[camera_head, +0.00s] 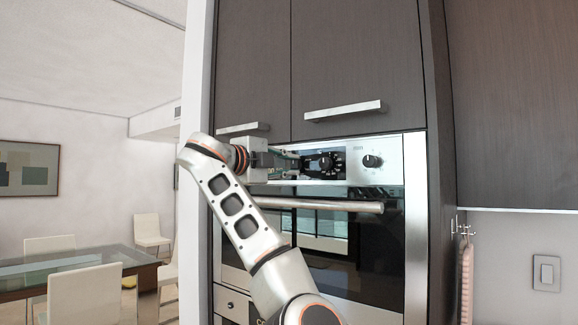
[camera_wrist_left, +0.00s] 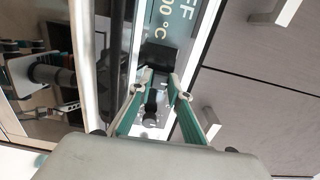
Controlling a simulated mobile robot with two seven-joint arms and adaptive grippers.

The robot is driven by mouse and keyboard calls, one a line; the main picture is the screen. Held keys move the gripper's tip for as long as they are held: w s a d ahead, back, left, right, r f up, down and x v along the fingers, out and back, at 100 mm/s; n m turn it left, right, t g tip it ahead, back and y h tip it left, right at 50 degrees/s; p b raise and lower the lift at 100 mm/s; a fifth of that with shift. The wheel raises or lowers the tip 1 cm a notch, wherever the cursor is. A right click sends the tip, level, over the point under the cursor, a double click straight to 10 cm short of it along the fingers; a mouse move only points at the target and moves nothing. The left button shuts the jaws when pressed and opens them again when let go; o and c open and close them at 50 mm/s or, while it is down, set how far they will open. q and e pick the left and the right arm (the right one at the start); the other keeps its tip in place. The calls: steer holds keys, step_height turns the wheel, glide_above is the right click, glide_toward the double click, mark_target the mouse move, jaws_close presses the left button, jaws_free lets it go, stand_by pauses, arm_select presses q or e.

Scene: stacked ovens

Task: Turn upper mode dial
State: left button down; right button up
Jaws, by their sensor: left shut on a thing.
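The upper oven's control panel (camera_head: 357,170) is a light metal strip with a dark display (camera_head: 324,164) and a round black right dial (camera_head: 371,161). My left gripper (camera_head: 292,158) reaches in from the left at the panel's left part, beside the display. In the left wrist view, its two green fingers (camera_wrist_left: 160,84) are closed around a small black knob (camera_wrist_left: 151,103), which seems to be the upper mode dial. In the head view this dial is hidden behind the gripper. The dial's pointer direction cannot be read. My right gripper is not in view.
The upper oven's door handle (camera_head: 340,206) runs just below the panel and my forearm crosses in front of the door. Cabinet handles (camera_head: 343,111) stick out above. A table (camera_head: 70,274) with chairs stands far left.

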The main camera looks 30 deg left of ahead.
arm_select(q)
steer(key=c, duration=1.9)
jaws_free()
steer(key=shift+s+a, duration=0.15)
steer(key=shift+s, duration=1.85)
steer(key=shift+s+a, duration=0.2)
steer(key=shift+s, duration=1.8)
steer(key=shift+s+a, duration=0.15)
steer(key=shift+s, duration=1.85)
